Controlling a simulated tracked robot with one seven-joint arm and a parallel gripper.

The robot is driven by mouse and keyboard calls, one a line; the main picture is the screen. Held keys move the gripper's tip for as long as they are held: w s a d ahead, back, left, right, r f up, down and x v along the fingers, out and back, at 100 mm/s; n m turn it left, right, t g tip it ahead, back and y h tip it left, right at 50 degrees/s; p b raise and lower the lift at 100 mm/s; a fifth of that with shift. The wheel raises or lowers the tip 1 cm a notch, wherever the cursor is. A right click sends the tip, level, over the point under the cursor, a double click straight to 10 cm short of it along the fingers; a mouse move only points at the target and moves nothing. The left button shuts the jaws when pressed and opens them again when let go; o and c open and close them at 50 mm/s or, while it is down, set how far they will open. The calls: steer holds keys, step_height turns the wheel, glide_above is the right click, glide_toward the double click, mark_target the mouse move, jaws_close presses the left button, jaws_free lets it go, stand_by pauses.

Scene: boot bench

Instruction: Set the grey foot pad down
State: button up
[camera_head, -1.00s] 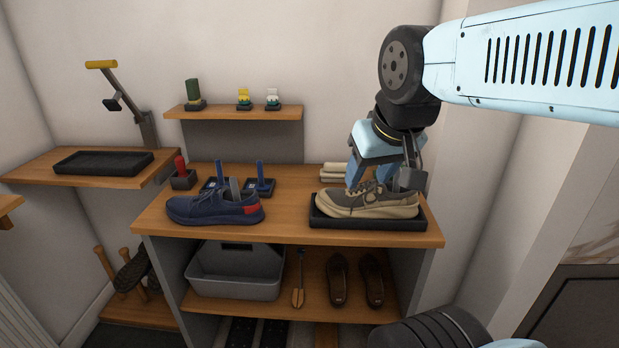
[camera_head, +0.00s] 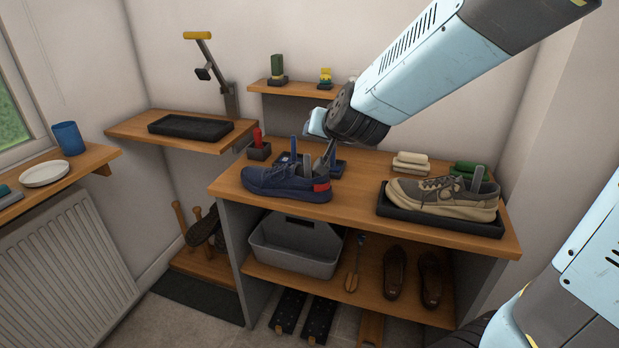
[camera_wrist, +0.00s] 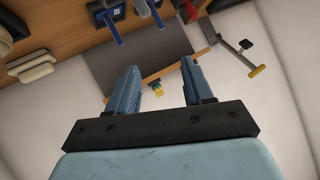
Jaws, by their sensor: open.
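My gripper (camera_wrist: 161,82) is open in the wrist view, with nothing between its two blue fingers. In the head view its fingers are hidden and its light blue body (camera_head: 316,122) is above the back of the bench, behind the navy shoe (camera_head: 280,185). That shoe stands on a black tray (camera_head: 400,212) at the bench's right. Another grey piece (camera_head: 306,166) stands up by the navy shoe.
The wooden bench top (camera_head: 355,200) is clear between the shoes. A wall shelf (camera_head: 290,92) holds small items. A black tray (camera_head: 190,127) lies on the left shelf.

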steer(key=w+a+f+m+t+h, duration=0.25)
steer(key=a+f+h, duration=0.2)
steer(key=f, duration=0.25)
steer(key=t+h, duration=0.3)
steer(key=h, duration=0.2)
glide_toward(306, 161)
steer(key=shift+n, duration=0.25)
steer(key=x, duration=1.1)
steer(key=shift+w+d, duration=0.25)
steer(key=shift+w, duration=0.1)
steer(key=shift+c, duration=0.5)
jaws_close()
